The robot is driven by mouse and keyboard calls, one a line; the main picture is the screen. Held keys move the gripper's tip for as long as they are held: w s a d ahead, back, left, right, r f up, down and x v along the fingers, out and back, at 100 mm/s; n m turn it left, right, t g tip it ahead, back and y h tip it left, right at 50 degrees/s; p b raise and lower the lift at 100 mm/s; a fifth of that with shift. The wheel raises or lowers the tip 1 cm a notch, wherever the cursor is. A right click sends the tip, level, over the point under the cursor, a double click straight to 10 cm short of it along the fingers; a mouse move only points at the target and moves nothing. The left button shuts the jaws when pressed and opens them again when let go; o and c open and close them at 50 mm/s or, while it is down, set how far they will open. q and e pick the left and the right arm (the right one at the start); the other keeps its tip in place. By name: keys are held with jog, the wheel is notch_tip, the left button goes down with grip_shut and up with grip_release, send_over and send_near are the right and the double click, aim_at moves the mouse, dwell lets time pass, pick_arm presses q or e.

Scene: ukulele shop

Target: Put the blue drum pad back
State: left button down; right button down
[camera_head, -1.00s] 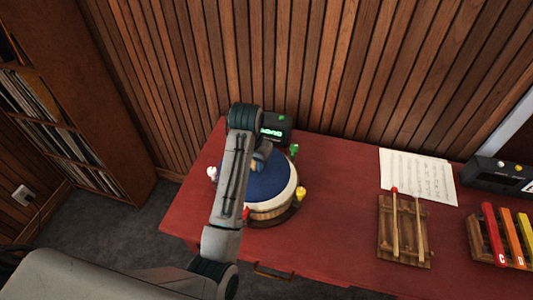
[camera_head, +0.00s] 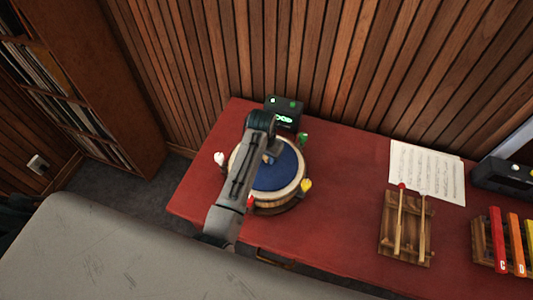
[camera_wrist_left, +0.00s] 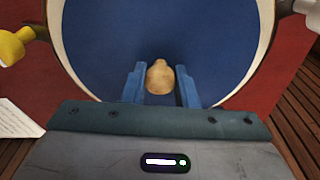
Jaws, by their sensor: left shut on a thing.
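The blue drum pad (camera_head: 284,172) is a round blue disc on top of a wooden drum (camera_head: 275,207) with a pale rim, at the left part of the red table. It fills much of the left wrist view (camera_wrist_left: 105,40), where a small wooden knob (camera_wrist_left: 160,78) stands on it. My left gripper (camera_wrist_left: 160,85) is shut on this knob, one blue finger on each side. The pad appears to lie inside the drum's rim; whether it is fully seated I cannot tell. In the head view my left arm hides the left part of the pad. My right gripper is not in view.
Around the drum are a white peg (camera_head: 219,158), a yellow peg (camera_head: 306,185) and a green peg (camera_head: 303,139). A dark box with a green display (camera_head: 284,114) stands behind it. A mallet rack (camera_head: 407,230), sheet music (camera_head: 427,173) and coloured bars (camera_head: 506,240) lie to the right.

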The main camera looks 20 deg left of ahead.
aim_at(264, 165)
pick_arm(q)
jog(key=shift+s, duration=0.1)
jog(key=shift+f, duration=0.1)
jog(key=c, duration=1.1)
grip_release()
jog(key=shift+c, duration=0.2)
jog(key=shift+r+b, duration=0.35)
jog(key=shift+r, duration=0.2)
jog(key=r+b, duration=0.1)
jog(key=r, duration=0.1)
jog(key=r+b, duration=0.1)
jog(key=r, duration=0.2)
jog(key=s+r+b, duration=0.1)
jog(key=r, duration=0.2)
jog(key=shift+a+r, duration=0.1)
jog(key=shift+r, duration=0.1)
jog(key=r, duration=0.1)
jog(key=p, duration=0.1)
jog(key=r, duration=0.1)
jog(key=shift+s+a+r+p, duration=0.1)
jog(key=shift+s+r+p, duration=0.15)
jog(key=shift+r+p, duration=0.1)
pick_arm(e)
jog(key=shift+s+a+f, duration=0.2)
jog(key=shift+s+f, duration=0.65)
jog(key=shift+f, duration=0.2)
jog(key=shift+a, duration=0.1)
